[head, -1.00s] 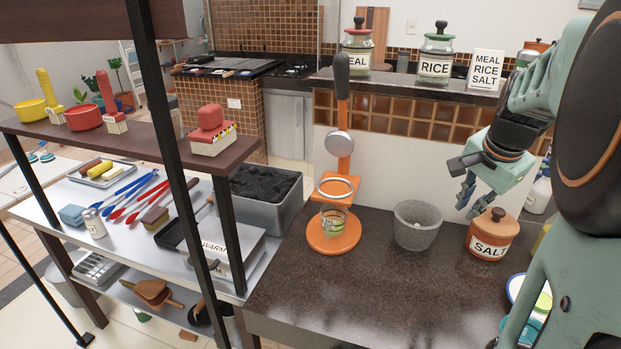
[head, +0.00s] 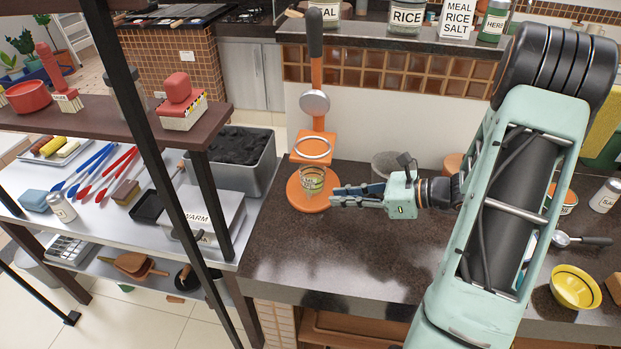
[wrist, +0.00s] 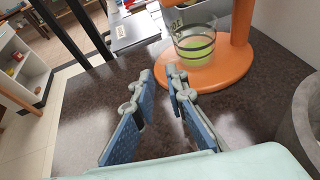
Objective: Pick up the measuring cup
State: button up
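The measuring cup (head: 312,182) is a small clear glass with dark markings and green at the bottom. It stands upright on the round orange base (head: 303,202) of a stand, under its metal ring. In the wrist view, the cup (wrist: 196,46) is beyond my fingertips, up and to the right, on the orange base (wrist: 222,72). My gripper (head: 334,195) is just right of the cup in the head view, fingers pointing at it. In the wrist view, my gripper (wrist: 160,80) is open, with nothing between its blue-padded fingers.
A grey stone pot (head: 384,160) stands behind my gripper; its rim also shows at the right of the wrist view (wrist: 305,120). The stand's tall orange post (head: 317,75) rises behind the cup. A black shelf post (head: 150,150) is to the left. The front counter (head: 310,255) is clear.

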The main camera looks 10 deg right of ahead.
aim_at(308, 202)
jog(key=x, duration=0.4)
jog(key=shift+a, duration=0.15)
jog(key=x, duration=0.3)
jog(key=p+x, duration=0.1)
jog(key=x, duration=0.1)
jog(key=shift+w+a+r, duration=0.1)
jog(key=shift+a+r, duration=0.1)
jog(key=shift+r, duration=0.05)
grip_shut()
jog(key=shift+r, duration=0.1)
